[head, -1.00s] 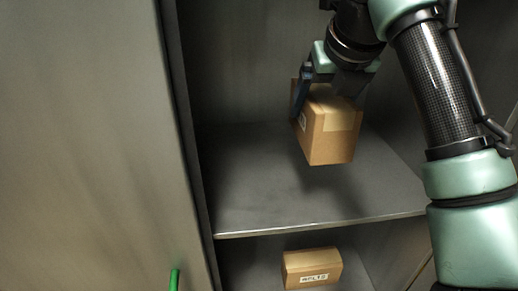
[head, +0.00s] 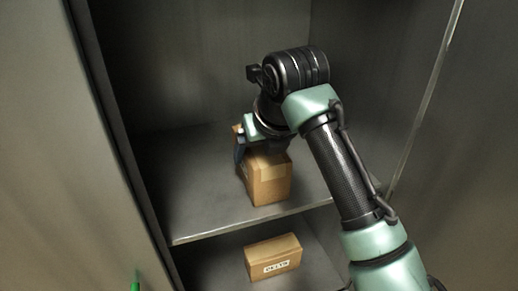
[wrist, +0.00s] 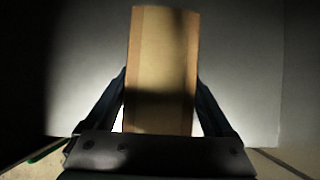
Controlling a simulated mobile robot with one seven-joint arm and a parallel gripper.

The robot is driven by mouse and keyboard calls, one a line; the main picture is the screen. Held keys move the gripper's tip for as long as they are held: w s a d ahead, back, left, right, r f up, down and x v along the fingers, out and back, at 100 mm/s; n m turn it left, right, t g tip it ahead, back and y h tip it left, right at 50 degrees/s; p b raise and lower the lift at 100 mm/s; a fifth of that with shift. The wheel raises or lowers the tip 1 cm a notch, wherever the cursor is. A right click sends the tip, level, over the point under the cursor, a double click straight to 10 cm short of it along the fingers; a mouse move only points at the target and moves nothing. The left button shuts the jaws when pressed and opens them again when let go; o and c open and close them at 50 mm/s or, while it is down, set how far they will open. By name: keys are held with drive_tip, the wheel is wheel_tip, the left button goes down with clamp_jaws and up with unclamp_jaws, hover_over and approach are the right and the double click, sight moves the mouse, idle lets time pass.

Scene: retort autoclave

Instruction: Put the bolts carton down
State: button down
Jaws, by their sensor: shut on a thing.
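A brown carton (head: 268,184) is at the upper shelf (head: 190,212) of a grey metal cabinet in the head view. My gripper (head: 252,150) is shut on it from above and behind, with a dark finger along its left side. The carton looks upright and very near or on the shelf; I cannot tell whether its base touches. In the wrist view the carton (wrist: 162,75) stands between both fingers, its label not visible. A second carton with a white label (head: 272,258) lies on the lower shelf; its lettering is too small to read.
The cabinet's left door or side panel (head: 45,150) stands close on the left. The right wall (head: 400,80) rises beside my arm. The upper shelf is bare left of the held carton. A green handle (head: 136,286) shows at the bottom left.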

unclamp_jaws()
drive_tip(key=b+v, duration=0.2)
drive_tip(key=v, duration=1)
drive_tip(key=shift+r, duration=0.1)
drive_tip(key=shift+a, duration=0.25)
drive_tip(key=w+a+r+m+t+y, duration=0.1)
drive_tip(key=a+r+m+t+y, duration=0.4)
drive_tip(key=a+r+m+t, duration=0.85)
drive_tip(key=s+d+r+m+t+h, duration=0.3)
drive_tip(key=s+m, duration=0.5)
drive_tip(key=m, duration=0.5)
drive_tip(key=s+d+r+m+t+h, duration=0.4)
drive_tip(key=s+d+m, duration=0.4)
drive_tip(key=m, duration=0.5)
drive_tip(key=shift+r+t, duration=0.35)
